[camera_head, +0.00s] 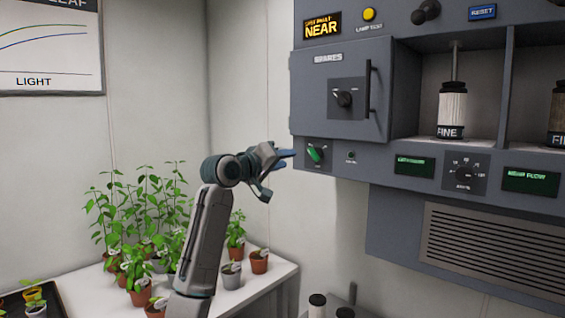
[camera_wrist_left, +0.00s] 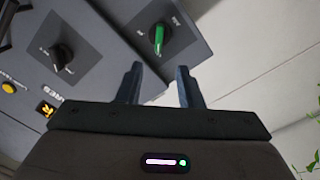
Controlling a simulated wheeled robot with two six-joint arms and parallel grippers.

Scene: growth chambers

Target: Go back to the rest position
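My left gripper (camera_head: 277,172) is raised in front of the grey wall cabinet (camera_head: 345,62), just left of a green knob (camera_head: 315,154) on its lower panel. In the left wrist view the two fingers of the left gripper (camera_wrist_left: 158,88) stand apart with nothing between them. The green knob (camera_wrist_left: 158,38) shows beyond the fingertips, with a visible gap to them. My right gripper is in neither view.
A table (camera_head: 262,285) with several potted plants (camera_head: 140,215) stands below my left arm. The cabinet holds a white cartridge (camera_head: 452,107) marked FINE in an open bay. Black knobs (camera_head: 344,98) sit on its front.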

